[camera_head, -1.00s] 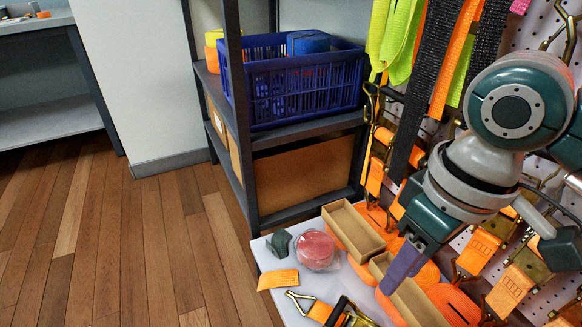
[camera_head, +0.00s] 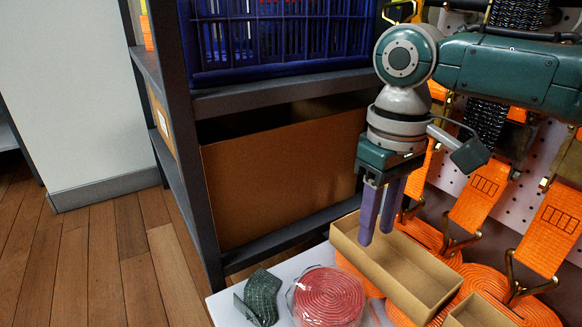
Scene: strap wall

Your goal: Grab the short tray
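Two open brown cardboard trays lie near the wall of straps. Nothing shows between the fingers. My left gripper is out of view.
A red coiled strap (camera_head: 328,297) and a dark green strap piece (camera_head: 262,298) lie on the white surface left of the trays. Orange straps (camera_head: 566,228) hang and coil at the right. A grey shelf (camera_head: 205,215) holds a blue crate (camera_head: 280,40) and a cardboard box (camera_head: 275,180).

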